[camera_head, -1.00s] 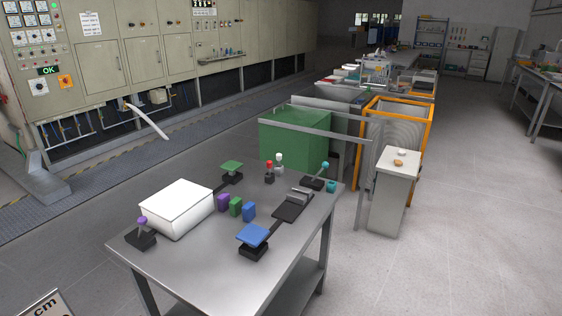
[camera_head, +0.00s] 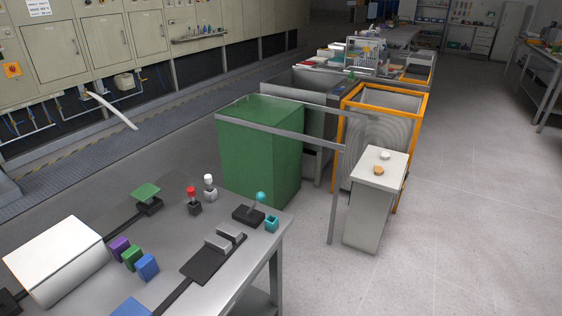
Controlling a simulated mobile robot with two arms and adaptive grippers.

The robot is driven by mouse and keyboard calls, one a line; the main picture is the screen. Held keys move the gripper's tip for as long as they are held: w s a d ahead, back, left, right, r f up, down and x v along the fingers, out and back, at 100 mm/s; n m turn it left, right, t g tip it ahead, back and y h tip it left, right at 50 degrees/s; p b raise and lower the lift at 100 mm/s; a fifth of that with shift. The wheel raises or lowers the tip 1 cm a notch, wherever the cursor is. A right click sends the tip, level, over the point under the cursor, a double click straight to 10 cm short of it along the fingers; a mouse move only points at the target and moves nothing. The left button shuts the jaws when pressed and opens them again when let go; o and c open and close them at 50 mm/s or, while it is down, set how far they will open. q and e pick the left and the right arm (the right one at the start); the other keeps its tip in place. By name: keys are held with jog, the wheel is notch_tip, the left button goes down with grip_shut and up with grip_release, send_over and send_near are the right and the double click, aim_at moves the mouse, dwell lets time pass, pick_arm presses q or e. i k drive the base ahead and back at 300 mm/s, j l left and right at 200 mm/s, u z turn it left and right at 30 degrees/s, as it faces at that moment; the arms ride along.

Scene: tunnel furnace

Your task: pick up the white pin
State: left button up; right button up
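The white pin (camera_head: 209,182) has a round white head and stands upright in a small light grey block (camera_head: 210,194) near the far edge of the metal table (camera_head: 262,244). A red pin (camera_head: 191,191) in a dark block (camera_head: 195,207) stands just left of it. Neither of my grippers shows in the head view.
A teal-knobbed lever (camera_head: 260,198) and a teal block (camera_head: 272,223) are right of the pin; a green-topped stand (camera_head: 146,191) is left. A white box (camera_head: 57,256) and coloured blocks are nearer. A green cabinet (camera_head: 254,155) stands behind the table. Open floor lies right.

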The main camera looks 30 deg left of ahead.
aim_at(208, 178)
jog(key=i+l+u, duration=0.1)
jog(key=i+u, duration=0.15)
jog(key=i, duration=0.3)
jog(key=i+l+u, duration=0.3)
jog(key=i, duration=0.2)
jog(key=i+l+u, duration=0.25)
jog(key=i, duration=0.25)
